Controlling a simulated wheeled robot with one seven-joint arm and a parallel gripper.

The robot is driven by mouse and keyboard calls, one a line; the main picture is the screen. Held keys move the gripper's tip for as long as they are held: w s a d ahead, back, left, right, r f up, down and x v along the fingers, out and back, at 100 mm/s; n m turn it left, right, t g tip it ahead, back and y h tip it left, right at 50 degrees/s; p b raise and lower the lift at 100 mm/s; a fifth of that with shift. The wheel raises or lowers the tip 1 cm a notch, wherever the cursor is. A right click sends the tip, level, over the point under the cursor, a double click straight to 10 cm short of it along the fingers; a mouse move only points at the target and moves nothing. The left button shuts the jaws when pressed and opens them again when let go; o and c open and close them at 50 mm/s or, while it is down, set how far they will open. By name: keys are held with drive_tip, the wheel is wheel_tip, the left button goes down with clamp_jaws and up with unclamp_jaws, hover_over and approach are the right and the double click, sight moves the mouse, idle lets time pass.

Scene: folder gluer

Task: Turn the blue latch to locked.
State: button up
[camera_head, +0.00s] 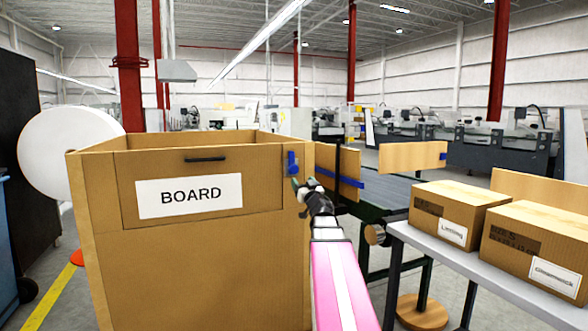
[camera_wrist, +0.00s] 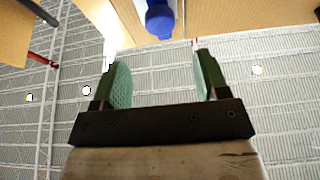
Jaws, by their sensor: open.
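The blue latch (camera_head: 292,163) is on the front of the large cardboard-coloured BOARD box (camera_head: 100,240), near its upper right corner. It also shows at the top of the wrist view as a rounded blue piece (camera_wrist: 159,20) on a pale plate. My gripper (camera_head: 299,184) is just right of and slightly below the latch in the head view. In the wrist view my gripper (camera_wrist: 160,80) has its two green-padded fingers apart with nothing between them. The latch lies beyond the fingertips, roughly centred between them. I cannot tell whether the latch is locked.
The box's drop panel has a black handle (camera_head: 205,159) and a BOARD label (camera_head: 189,196). To the right, a grey table (camera_head: 490,285) holds cardboard boxes (camera_head: 455,212). A conveyor (camera_head: 385,190) with wooden panels stands behind my arm. A white roll (camera_head: 70,150) is at the left.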

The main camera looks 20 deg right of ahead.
sight(295, 170)
drive_tip(key=x, duration=1)
drive_tip(key=shift+w+r, duration=0.15)
drive_tip(key=shift+w, duration=0.2)
drive_tip(key=c, duration=1.3)
